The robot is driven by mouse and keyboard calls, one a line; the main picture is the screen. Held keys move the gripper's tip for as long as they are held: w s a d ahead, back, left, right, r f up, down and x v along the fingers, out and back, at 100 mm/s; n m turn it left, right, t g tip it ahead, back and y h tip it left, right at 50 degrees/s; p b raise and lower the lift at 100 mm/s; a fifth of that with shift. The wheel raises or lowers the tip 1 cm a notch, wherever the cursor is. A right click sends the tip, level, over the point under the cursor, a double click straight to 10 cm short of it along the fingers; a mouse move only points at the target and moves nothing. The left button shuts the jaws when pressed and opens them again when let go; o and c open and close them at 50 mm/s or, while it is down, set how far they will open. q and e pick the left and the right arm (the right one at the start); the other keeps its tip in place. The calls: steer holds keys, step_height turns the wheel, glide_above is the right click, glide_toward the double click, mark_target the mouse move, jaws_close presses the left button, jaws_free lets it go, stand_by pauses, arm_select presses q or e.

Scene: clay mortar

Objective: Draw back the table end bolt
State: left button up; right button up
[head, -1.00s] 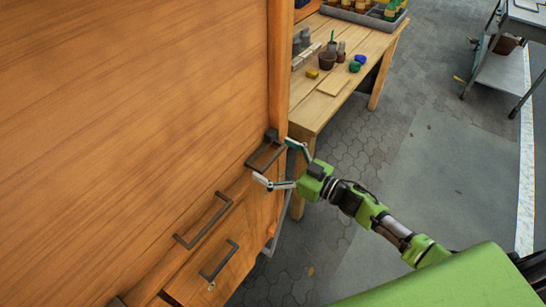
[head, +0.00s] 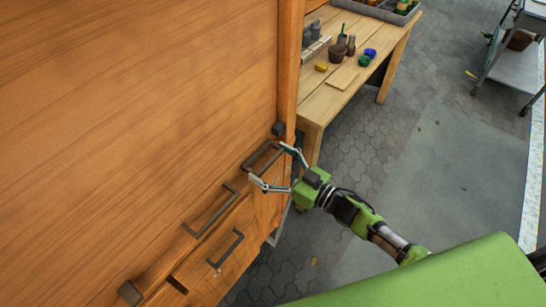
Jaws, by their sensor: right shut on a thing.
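The wooden unit (head: 130,110) fills the left, with a large tilted panel and a lower front. A dark bar handle (head: 250,162), apparently the bolt's grip, sits at its right end near the upright post. My left gripper is not in view.
Two more dark handles, an upper (head: 211,210) and a lower one (head: 226,250), are on the front. A small dark block (head: 278,128) sits by the post. A wooden table (head: 350,60) with pots stands behind, a metal cart (head: 515,70) at far right. Paved floor (head: 410,170) between is open.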

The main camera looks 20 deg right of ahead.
steer(key=o, duration=1.5)
steer(key=shift+s+a, duration=0.15)
steer(key=shift+a, duration=0.1)
steer(key=shift+c, duration=0.2)
steer(key=shift+d, duration=0.1)
steer(key=v, duration=1.2)
